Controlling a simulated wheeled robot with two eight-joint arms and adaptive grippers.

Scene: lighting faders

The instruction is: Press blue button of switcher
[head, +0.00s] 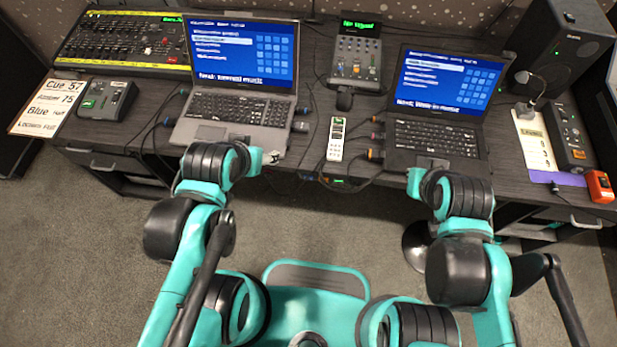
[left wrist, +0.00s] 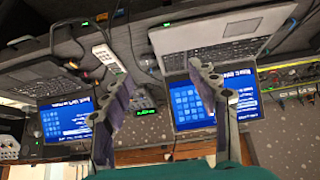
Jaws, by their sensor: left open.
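A narrow white box with a row of small buttons (head: 336,138), which looks like the switcher, lies on the desk between the two laptops, with cables beside it. Its blue button is too small to make out. The box also shows in the left wrist view (left wrist: 106,60), upper left. My left gripper (head: 271,158) is at the desk's front edge, left of the box and apart from it. Its two fingers stand apart and empty in the left wrist view (left wrist: 160,82). My right arm ends near the right laptop's front edge; its fingers are hidden.
A grey laptop (head: 237,108) and a black laptop (head: 437,137) flank the box. A small mixer (head: 357,62) stands behind it. A lighting console (head: 122,40) is at back left, a speaker (head: 562,55) at back right. Cables cross the desk near the box.

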